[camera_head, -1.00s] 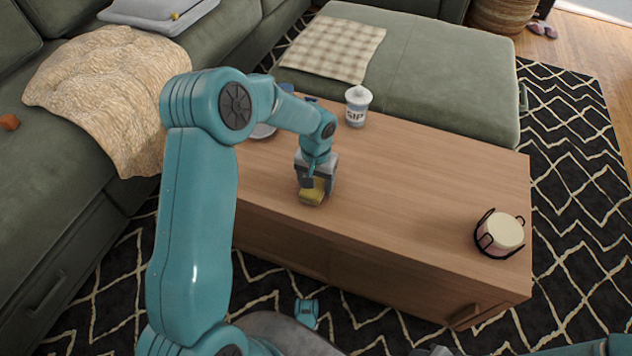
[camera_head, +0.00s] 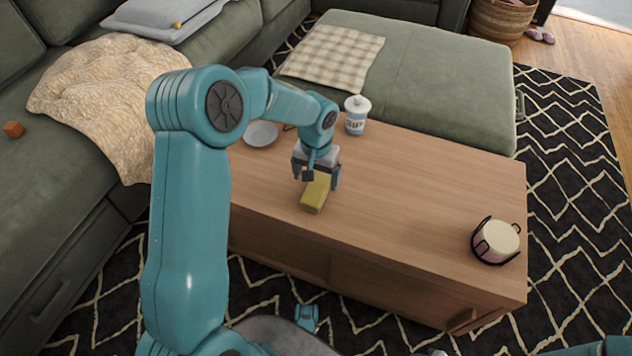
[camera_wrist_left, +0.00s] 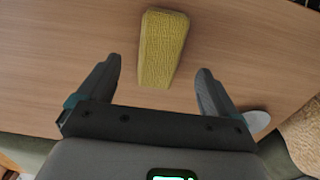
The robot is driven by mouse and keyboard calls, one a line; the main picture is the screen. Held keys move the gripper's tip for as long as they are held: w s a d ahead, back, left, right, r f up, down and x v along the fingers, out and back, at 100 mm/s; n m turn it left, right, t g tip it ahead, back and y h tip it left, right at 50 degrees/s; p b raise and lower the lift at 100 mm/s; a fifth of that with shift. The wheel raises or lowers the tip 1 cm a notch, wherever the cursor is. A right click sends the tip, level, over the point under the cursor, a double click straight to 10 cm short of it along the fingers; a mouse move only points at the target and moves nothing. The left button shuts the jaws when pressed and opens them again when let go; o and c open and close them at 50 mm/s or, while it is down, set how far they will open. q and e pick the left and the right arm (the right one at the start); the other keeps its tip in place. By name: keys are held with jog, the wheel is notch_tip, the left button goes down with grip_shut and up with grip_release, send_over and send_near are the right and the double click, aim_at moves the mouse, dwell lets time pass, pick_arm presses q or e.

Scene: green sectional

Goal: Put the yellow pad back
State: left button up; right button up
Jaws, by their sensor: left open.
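The yellow pad (camera_head: 314,197) is a textured oblong block lying on the wooden table near its front edge. It also shows in the left wrist view (camera_wrist_left: 162,45), pointing away from the gripper. My left gripper (camera_head: 318,178) is open above the pad's far end. In the left wrist view the pad's near end appears between the two spread fingers, with gaps on both sides and nothing gripped. The height between fingers and pad is hard to tell.
The table (camera_head: 420,190) has clear wood right of the pad. A black wire holder with a pale round thing (camera_head: 497,241) stands at the right end. A white lidded jar (camera_head: 357,116) and a plate (camera_head: 261,134) are at the back. Sofa seats (camera_head: 455,85) border the table.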

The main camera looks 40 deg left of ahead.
aim_at(316, 189)
pick_arm(q)
notch_tip(316, 189, up, 6)
jog(key=p, duration=0.1)
jog(key=shift+r, duration=0.25)
jog(key=shift+s, duration=0.1)
dwell(0.3)
